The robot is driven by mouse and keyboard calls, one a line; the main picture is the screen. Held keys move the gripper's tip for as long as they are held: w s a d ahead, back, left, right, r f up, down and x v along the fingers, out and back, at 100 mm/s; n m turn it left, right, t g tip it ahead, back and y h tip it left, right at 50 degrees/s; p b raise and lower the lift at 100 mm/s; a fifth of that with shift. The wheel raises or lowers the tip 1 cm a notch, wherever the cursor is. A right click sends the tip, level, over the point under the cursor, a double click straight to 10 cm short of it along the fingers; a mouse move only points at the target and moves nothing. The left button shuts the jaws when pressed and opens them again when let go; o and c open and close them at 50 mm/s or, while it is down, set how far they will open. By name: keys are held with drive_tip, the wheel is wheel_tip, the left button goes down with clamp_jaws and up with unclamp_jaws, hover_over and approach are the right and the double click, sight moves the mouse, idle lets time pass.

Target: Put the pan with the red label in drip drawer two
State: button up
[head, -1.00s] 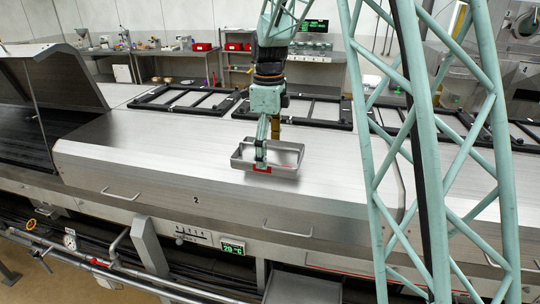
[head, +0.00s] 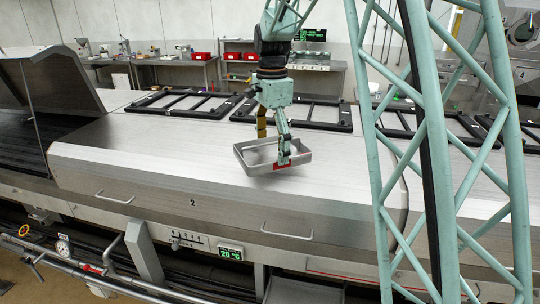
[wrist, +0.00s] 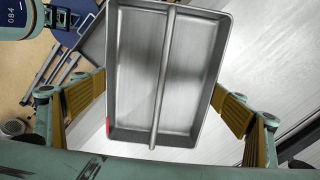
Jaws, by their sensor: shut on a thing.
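The metal pan (head: 250,163) is in the head view, held over the sloped steel hood, turned and slightly tilted. Its red label (head: 283,167) is on the near wall. My gripper (head: 273,146) is shut on the pan from above, with one finger at the label side. In the wrist view the pan (wrist: 140,70) lies between the two fingers of my gripper (wrist: 160,100). A bar runs lengthwise across it, and it looks empty. A bit of the red label (wrist: 108,126) shows at its left edge. A grey drawer-like tray (head: 300,290) shows at the bottom of the head view, cut off by the frame.
The hood (head: 150,160) carries a number 2 and front handles (head: 287,235). Black frames (head: 185,104) lie on its top behind the pan. A pipe (head: 100,272) and a temperature display (head: 231,253) are below. My lattice column blocks the right side.

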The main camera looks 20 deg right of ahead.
drive_tip(key=n+b, duration=0.1)
drive_tip(key=n, duration=0.1)
drive_tip(key=d+n+b, duration=0.1)
drive_tip(key=n, duration=0.1)
drive_tip(key=shift+w+r+n+b, duration=0.1)
drive_tip(key=shift+n+b, duration=0.2)
drive_tip(key=shift+n, duration=0.1)
drive_tip(key=n+b, duration=0.1)
drive_tip(key=n, duration=0.1)
drive_tip(key=d+n+b, duration=0.1)
drive_tip(key=n, duration=0.1)
drive_tip(key=shift+r+b, duration=0.2)
drive_tip(key=shift+b, duration=0.15)
drive_tip(key=n+b, duration=0.1)
drive_tip(key=n, duration=0.1)
drive_tip(key=n+b, duration=0.1)
drive_tip(key=n, duration=0.2)
drive_tip(key=shift+d+r+b, duration=0.2)
drive_tip(key=shift+d+b, duration=0.15)
drive_tip(key=shift+d, duration=0.05)
drive_tip(key=shift+s+d+r+n+b, duration=0.15)
drive_tip(key=shift+n+b, duration=0.2)
drive_tip(key=shift+n, duration=0.4)
drive_tip(key=shift+s+d+r+n+b, duration=0.15)
drive_tip(key=shift+n+b, duration=0.2)
drive_tip(key=shift+n, duration=0.4)
drive_tip(key=shift+s, duration=0.25)
